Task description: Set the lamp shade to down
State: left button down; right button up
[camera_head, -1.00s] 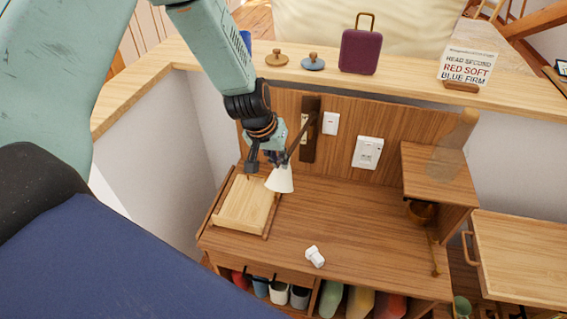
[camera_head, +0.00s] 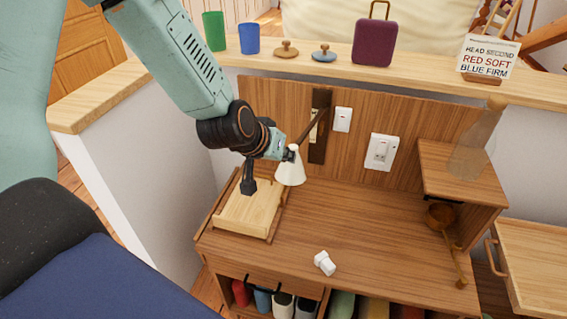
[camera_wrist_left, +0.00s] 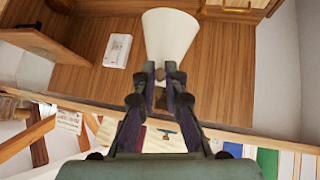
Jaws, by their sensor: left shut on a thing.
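The lamp shade (camera_head: 291,170) is a small white cone at the end of a dark brown lamp arm (camera_head: 313,124) that comes from a wall plate. In the head view its wide end faces mostly down, over the desk. My left gripper (camera_head: 289,153) is at its narrow upper end. In the left wrist view my left gripper (camera_wrist_left: 160,75) is shut at the narrow end of the shade (camera_wrist_left: 171,35), with a small knob between the fingertips. The fingers partly hide the grip. My right gripper is not in view.
A light wooden tray (camera_head: 247,212) lies left on the desk (camera_head: 375,232), close below my wrist. A small white object (camera_head: 324,263) lies near the front edge. A raised shelf (camera_head: 455,175) stands at right. The ledge behind holds cups, knobbed discs, a purple case (camera_head: 375,42) and a sign (camera_head: 487,57).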

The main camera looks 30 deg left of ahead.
pick_arm(q)
jog(key=shift+s+f+t+b, duration=0.1)
jog(key=shift+f+t+b, duration=0.4)
jog(key=shift+t+b, duration=0.65)
jog(key=c, duration=1.4)
grip_release()
jog(key=shift+r, duration=0.1)
jog(key=v, duration=0.7)
jog(key=shift+s+r, duration=0.2)
